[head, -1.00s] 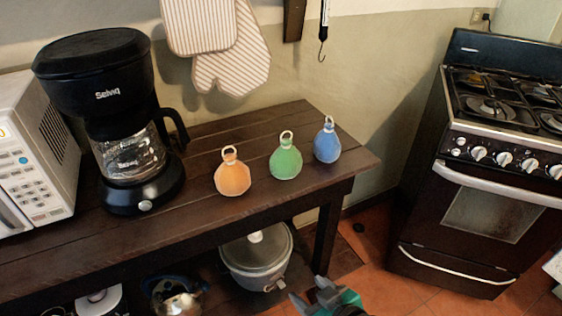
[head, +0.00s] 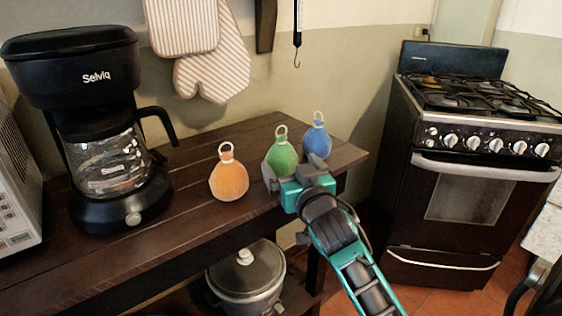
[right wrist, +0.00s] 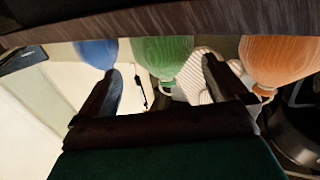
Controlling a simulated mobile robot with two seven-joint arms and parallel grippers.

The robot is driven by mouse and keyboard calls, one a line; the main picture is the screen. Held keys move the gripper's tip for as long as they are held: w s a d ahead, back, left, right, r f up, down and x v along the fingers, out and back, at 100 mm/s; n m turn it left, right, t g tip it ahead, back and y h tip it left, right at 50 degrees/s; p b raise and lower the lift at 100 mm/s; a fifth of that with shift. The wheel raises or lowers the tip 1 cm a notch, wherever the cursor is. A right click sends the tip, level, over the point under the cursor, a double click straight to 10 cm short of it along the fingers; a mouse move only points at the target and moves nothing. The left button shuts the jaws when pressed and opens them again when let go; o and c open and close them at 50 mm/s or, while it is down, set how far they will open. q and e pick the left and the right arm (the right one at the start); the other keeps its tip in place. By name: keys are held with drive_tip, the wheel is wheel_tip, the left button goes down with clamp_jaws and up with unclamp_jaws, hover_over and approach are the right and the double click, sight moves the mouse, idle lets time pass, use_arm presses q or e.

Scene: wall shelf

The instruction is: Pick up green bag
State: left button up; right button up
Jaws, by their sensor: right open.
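The green bag (head: 281,153), with a ring on top, stands upright on the dark wooden table between the orange bag (head: 228,178) and the blue bag (head: 317,140). My right gripper (head: 294,168) is open at the table's front edge, just in front of the green bag and partly covering its lower part. In the right wrist view the green bag (right wrist: 160,55) shows between the two open fingers (right wrist: 160,82), with nothing held. The left gripper is not in view.
A black coffee maker (head: 95,130) stands at the left of the table (head: 180,215). Oven mitts (head: 212,70) hang on the wall behind. A pot (head: 246,275) sits on the shelf below. A stove (head: 470,165) stands to the right.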

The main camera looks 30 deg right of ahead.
sight(281, 155)
drive_tip(key=shift+a+f+b+x, duration=0.1)
drive_tip(key=shift+b+x, duration=0.2)
drive_tip(key=shift+x, duration=1.2)
drive_tip(key=shift+a+f+b+x, duration=0.15)
drive_tip(key=shift+b+x, duration=0.15)
drive_tip(key=shift+x, duration=1.2)
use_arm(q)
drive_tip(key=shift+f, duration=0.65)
use_arm(e)
drive_tip(key=shift+c, duration=0.5)
drive_tip(key=c, duration=1)
drive_tip(key=shift+r, duration=0.15)
wheel_tip(281, 155, up, 15)
drive_tip(key=p, duration=0.5)
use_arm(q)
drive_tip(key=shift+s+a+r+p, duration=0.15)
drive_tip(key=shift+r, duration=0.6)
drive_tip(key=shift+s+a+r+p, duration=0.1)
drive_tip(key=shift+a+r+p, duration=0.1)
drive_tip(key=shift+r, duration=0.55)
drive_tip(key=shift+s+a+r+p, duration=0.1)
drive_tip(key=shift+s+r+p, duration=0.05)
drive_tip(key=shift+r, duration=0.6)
use_arm(e)
drive_tip(key=shift+r, duration=2.45)
